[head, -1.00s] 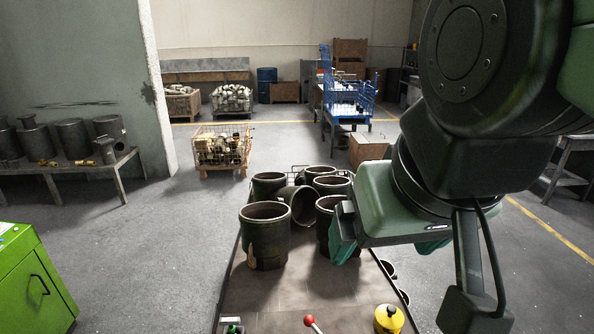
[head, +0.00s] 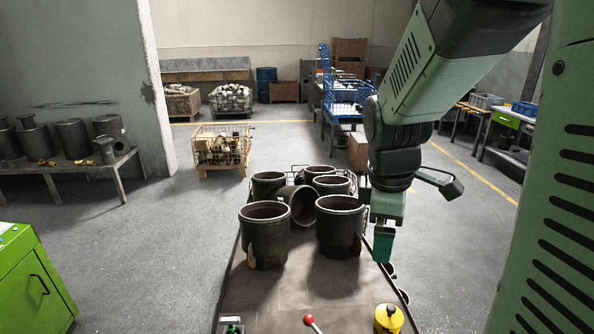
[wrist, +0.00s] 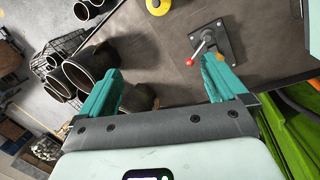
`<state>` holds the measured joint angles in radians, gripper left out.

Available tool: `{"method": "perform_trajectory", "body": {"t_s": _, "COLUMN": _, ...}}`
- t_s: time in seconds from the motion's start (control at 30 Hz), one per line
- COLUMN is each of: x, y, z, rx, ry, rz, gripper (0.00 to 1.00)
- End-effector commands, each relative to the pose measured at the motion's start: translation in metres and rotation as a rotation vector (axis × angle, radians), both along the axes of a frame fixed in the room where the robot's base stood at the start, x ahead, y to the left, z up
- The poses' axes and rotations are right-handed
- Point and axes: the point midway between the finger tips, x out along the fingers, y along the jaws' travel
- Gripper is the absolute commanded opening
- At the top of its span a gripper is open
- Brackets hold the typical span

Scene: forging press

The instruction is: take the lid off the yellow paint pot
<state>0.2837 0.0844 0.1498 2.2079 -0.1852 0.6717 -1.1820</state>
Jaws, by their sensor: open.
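The yellow paint pot (head: 388,319) stands at the near right edge of the dark table in the head view, cut by the bottom of the picture. A dark spot shows on its top; I cannot make out the lid's edge. In the wrist view the yellow pot (wrist: 158,5) is at the top edge, partly cut off. My gripper (head: 383,246) hangs over the table's right side in the head view, farther back than the pot. In the wrist view its teal fingers (wrist: 165,78) are wide apart with nothing between them, well short of the pot.
A red-knobbed lever (head: 311,322) on a plate stands left of the pot. Several dark metal pots (head: 265,238) crowd the table's far end. A green cabinet (head: 32,280) is at the left. The middle of the table (head: 300,292) is bare.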

Motion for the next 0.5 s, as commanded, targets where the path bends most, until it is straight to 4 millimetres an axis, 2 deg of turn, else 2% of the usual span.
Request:
{"method": "perform_trajectory", "body": {"t_s": 0.03, "x": 0.010, "y": -0.012, "z": -0.024, "rx": -0.003, "ry": 0.050, "rz": 0.085, "gripper": 0.99}}
{"method": "perform_trajectory", "body": {"t_s": 0.1, "x": 0.021, "y": -0.028, "z": -0.054, "rx": -0.007, "ry": 0.100, "rz": 0.228, "gripper": 0.99}}
{"method": "perform_trajectory", "body": {"t_s": 0.3, "x": 0.038, "y": -0.060, "z": -0.133, "rx": 0.026, "ry": 0.189, "rz": 0.581, "gripper": 0.99}}
{"method": "perform_trajectory", "body": {"t_s": 0.4, "x": 0.041, "y": -0.069, "z": -0.159, "rx": 0.043, "ry": 0.205, "rz": 0.692, "gripper": 0.99}}
{"method": "perform_trajectory", "body": {"t_s": 0.5, "x": 0.041, "y": -0.072, "z": -0.173, "rx": 0.052, "ry": 0.210, "rz": 0.756, "gripper": 0.99}}
